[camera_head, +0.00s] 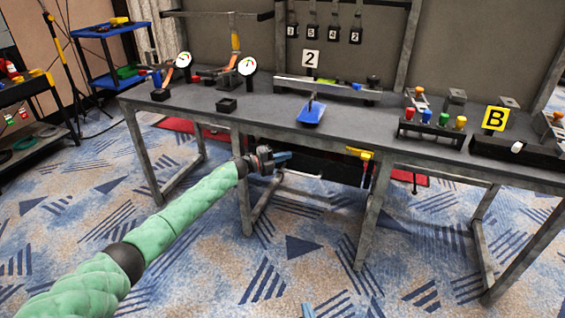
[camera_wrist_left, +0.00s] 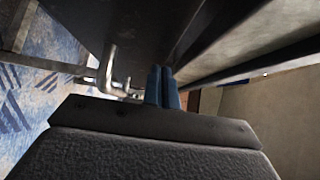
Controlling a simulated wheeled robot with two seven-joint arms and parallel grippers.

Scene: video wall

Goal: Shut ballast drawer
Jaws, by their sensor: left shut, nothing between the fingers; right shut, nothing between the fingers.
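The dark drawer (camera_head: 325,167), which looks like the ballast drawer, hangs under the middle of the bench. A pale bar handle (camera_head: 303,175) shows low on it. My left gripper (camera_head: 287,156) is shut and empty, at the left part of the drawer front, just above the handle. In the left wrist view my blue fingertips (camera_wrist_left: 162,88) lie together beside a dark panel (camera_wrist_left: 150,40), with a metal handle (camera_wrist_left: 107,70) to their left. I cannot tell whether they touch it. How far the drawer stands out is unclear. Only the blue tip of my right gripper (camera_head: 308,311) shows at the bottom edge.
Bench legs (camera_head: 372,215) stand on both sides of the drawer. A yellow piece (camera_head: 359,153) is at its right end. Carpet in front is clear.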

